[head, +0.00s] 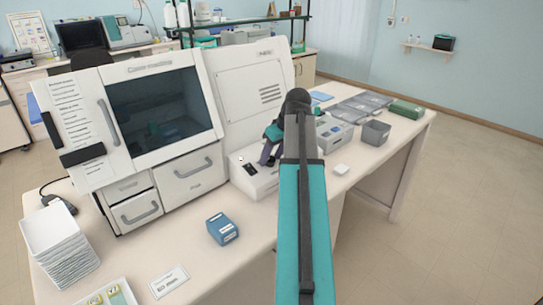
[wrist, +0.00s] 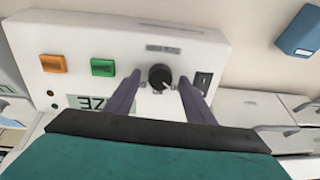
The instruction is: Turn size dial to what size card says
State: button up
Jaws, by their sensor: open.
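The size dial (wrist: 160,76) is a black round knob with a pale pointer mark on the white control panel (wrist: 215,50). My gripper (wrist: 159,84) is open, with one dark finger on each side of the dial; I cannot tell whether they touch it. In the head view my gripper (head: 268,155) is over the low panel at the machine's front, and the arm hides the dial. A display (wrist: 90,102) shows digits like "37", partly covered by my gripper. The white size card (head: 169,282) lies on the bench front; its small print seems to read "60 mm".
An orange button (wrist: 54,63), a green button (wrist: 103,67) and a black rocker switch (wrist: 203,82) sit near the dial. A blue box (head: 222,228) stands on the bench. White trays (head: 60,240) are stacked at left; a grey bin (head: 376,132) stands at right.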

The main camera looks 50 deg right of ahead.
jog(key=c, duration=1.1)
jog(key=shift+o, duration=0.2)
